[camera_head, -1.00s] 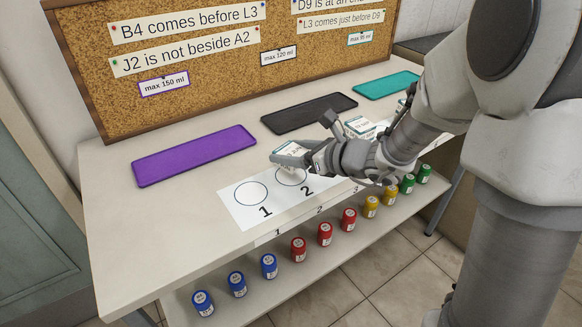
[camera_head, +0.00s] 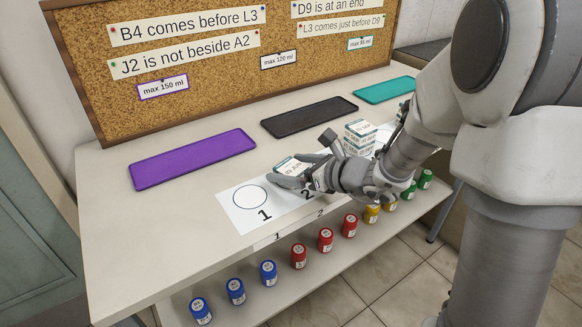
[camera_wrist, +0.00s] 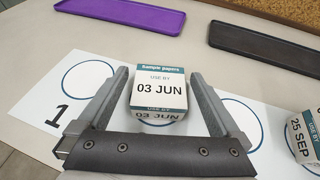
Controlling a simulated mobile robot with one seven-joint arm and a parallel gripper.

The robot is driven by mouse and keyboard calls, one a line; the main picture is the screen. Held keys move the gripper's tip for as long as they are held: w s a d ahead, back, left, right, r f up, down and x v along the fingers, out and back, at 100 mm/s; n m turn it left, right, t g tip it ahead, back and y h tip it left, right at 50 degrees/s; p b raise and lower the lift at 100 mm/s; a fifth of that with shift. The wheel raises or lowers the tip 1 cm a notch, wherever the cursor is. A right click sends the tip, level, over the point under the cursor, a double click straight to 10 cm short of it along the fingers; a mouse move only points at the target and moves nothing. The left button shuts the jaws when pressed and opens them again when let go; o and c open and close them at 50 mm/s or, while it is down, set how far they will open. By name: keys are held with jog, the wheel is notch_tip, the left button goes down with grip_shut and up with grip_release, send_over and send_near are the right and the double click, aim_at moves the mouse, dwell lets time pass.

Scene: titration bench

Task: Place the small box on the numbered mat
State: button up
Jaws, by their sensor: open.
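The small box (camera_wrist: 158,88), white with a teal band and "USE BY 03 JUN" on its top, sits between the fingers of my gripper (camera_wrist: 158,98) in the wrist view. The fingers are open, with a gap on each side of the box. The box appears to stand on the numbered mat (camera_wrist: 30,103), between circle 1 at left and another circle at right. In the head view the box (camera_head: 291,166) is at my gripper (camera_head: 297,174), over the place marked 2. The mat (camera_head: 231,212) shows circle 1 empty; circle 2 is hidden by the box and gripper.
More small boxes (camera_head: 360,134) stand right of my gripper; one reads "25 SEP" (camera_wrist: 302,136) in the wrist view. Purple (camera_head: 190,160), black (camera_head: 308,117) and teal (camera_head: 384,90) trays lie behind. Several colored bottles (camera_head: 268,273) stand on the lower shelf.

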jog(key=shift+r, duration=0.1)
jog(key=shift+s+d+r+p, duration=0.1)
jog(key=shift+d+r+p, duration=0.05)
jog(key=shift+r+p, duration=0.15)
jog(key=p+v, duration=0.3)
jog(key=v, duration=0.8)
jog(key=shift+s+d, duration=0.1)
jog(key=shift+s, duration=0.1)
jog(key=s+a+r+n+g+h, duration=0.1)
jog(key=s+a+r+n+g, duration=0.15)
jog(key=s+n, duration=0.4)
jog(key=s+a+r+n+g+h, duration=0.1)
jog(key=s+a+n+g, duration=0.15)
jog(key=s+n, duration=0.35)
jog(key=s+d+r+n+t+h, duration=0.1)
jog(key=s+d+r+n+h, duration=0.1)
jog(key=d+n+h, duration=0.2)
jog(key=s+d+r+n+h, duration=0.2)
jog(key=s+d+n+h, duration=0.1)
jog(key=d+n, duration=0.4)
jog(key=n+h, duration=0.1)
jog(key=n, duration=0.1)
jog(key=shift+r+n+t, duration=0.35)
jog(key=shift+t, duration=0.05)
jog(key=shift+s, duration=0.1)
